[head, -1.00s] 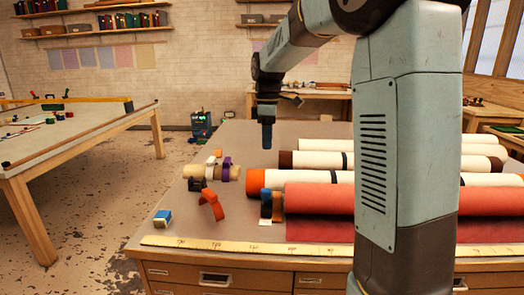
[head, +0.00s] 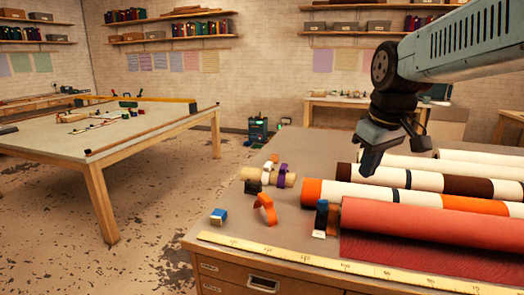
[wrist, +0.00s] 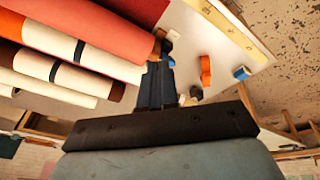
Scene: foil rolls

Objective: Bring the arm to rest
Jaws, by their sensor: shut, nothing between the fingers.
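My gripper (head: 372,160) hangs at the upper right of the head view, above the back left part of the roll table, and its fingers point down. It is shut and empty. In the wrist view my gripper (wrist: 158,68) shows its dark fingers together with nothing held. The large rolls lie beside and below it: a red roll (head: 420,232), a cream roll with an orange end (head: 390,197) and a cream roll with a brown end (head: 420,180). My arm reaches in from the upper right.
A yellow ruler (head: 300,255) lines the front edge. Another table (head: 100,140) stands left, with open floor between.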

